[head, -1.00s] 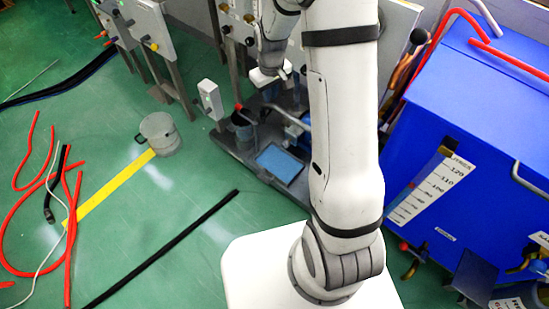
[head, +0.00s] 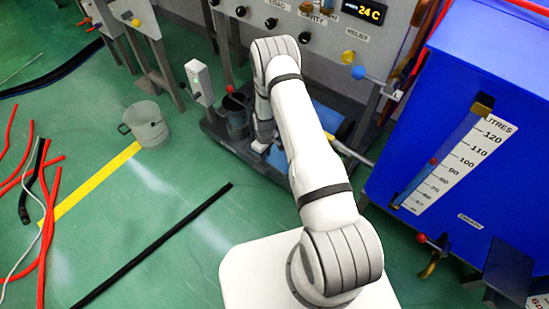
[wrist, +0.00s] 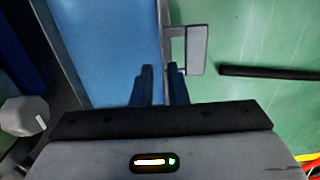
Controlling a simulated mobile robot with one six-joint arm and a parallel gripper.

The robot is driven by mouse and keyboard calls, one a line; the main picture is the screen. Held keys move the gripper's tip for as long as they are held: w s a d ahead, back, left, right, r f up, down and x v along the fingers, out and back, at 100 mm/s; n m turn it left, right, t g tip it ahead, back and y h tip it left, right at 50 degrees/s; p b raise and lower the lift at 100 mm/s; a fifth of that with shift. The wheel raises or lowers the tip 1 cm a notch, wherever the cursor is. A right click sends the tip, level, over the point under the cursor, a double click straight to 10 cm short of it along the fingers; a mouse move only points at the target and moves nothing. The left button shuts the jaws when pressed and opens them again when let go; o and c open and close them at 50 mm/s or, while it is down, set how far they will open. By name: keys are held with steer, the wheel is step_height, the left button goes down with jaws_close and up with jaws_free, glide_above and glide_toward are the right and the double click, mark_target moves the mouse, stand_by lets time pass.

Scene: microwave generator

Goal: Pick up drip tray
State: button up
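The drip tray is a shallow blue pan with a thin grey rim. It fills the upper left of the wrist view (wrist: 112,45), and a small blue part shows beside my arm in the head view (head: 278,158). A grey bracket-like handle (wrist: 197,50) sticks out from its right rim in the wrist view. My gripper (wrist: 160,70) is open, with its two dark fingers a small gap apart at that rim. One finger is over the blue pan, the other outside the rim near the handle. Contact cannot be told. My arm hides much of the tray in the head view.
A grey bucket (head: 146,124) stands on the green floor. A dark canister (head: 237,118) stands on the machine's base left of my arm. The blue tank (head: 470,130) is at the right. A black hose (head: 155,245) and red hoses lie on the floor.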

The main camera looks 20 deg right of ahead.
steer(key=f+b, duration=0.1)
steer(key=f, duration=0.2)
steer(key=f+b, duration=0.2)
steer(key=f, duration=0.1)
steer(key=shift+s+a+f, duration=0.1)
steer(key=shift+s, duration=0.1)
steer(key=shift+c, duration=0.3)
jaws_close()
steer(key=shift+r+p, duration=0.3)
steer(key=shift+p, duration=0.05)
stand_by(0.9)
steer(key=shift+s+a+r+p, duration=0.1)
steer(key=shift+a+r+p, duration=0.1)
steer(key=shift+r+p, duration=1.5)
steer(key=shift+r, duration=1.7)
steer(key=s+a+p, duration=0.4)
steer(key=s+a, duration=0.7)
steer(key=a, duration=0.4)
steer(key=shift+s+a, duration=0.25)
steer(key=shift+a, duration=0.1)
